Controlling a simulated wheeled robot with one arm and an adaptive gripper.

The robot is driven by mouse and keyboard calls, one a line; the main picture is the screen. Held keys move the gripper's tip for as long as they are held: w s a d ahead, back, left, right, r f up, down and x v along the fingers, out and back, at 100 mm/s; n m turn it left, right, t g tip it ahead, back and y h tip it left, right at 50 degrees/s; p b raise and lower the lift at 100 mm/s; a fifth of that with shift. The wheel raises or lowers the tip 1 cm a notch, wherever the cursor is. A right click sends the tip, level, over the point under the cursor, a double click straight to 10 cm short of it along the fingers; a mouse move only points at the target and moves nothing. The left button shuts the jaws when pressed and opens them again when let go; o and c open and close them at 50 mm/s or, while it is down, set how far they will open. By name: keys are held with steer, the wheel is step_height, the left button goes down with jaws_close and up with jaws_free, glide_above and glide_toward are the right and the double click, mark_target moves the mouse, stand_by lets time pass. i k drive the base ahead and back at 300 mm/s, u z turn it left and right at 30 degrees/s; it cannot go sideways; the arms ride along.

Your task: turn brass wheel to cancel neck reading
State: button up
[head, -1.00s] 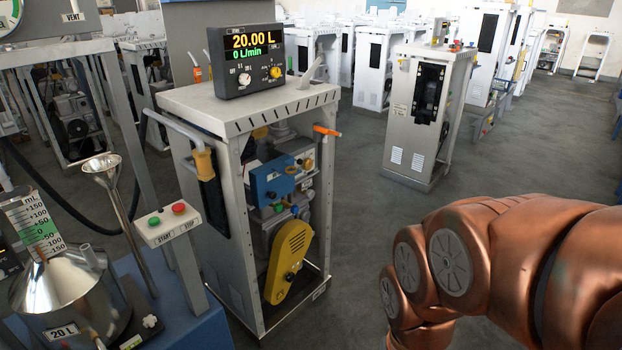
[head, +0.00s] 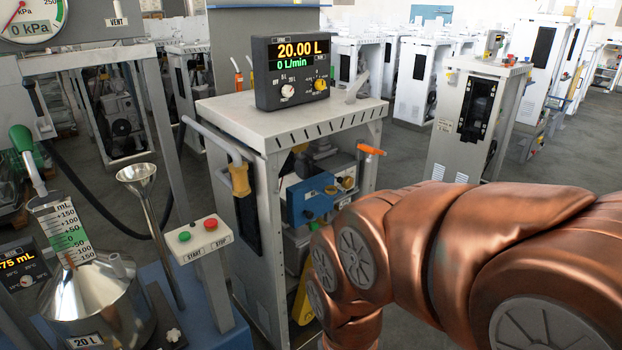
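A small brass-coloured round knob (head: 348,183) sits on the grey block beside the blue meter box (head: 309,199), inside the open dispenser frame (head: 270,128). I cannot tell if this is the brass wheel. The neck scale (head: 67,232), marked in mL with a green middle band, stands on the steel 20 L can (head: 92,302) at left. My copper arm reaches in from the right, and my gripper is out of view below.
The dispenser's top display (head: 291,70) reads 20.00 L and 0 L/min. A START/STOP box (head: 198,238), steel funnel (head: 139,182) and black hose (head: 105,222) lie between can and dispenser. An orange-handled lever (head: 370,150) juts from the frame. A pressure gauge (head: 30,18) reads 0 kPa.

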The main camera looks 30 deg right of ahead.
mark_target(347, 183)
steer(key=z, duration=0.1)
steer(key=i, duration=0.95)
steer(key=z, duration=0.45)
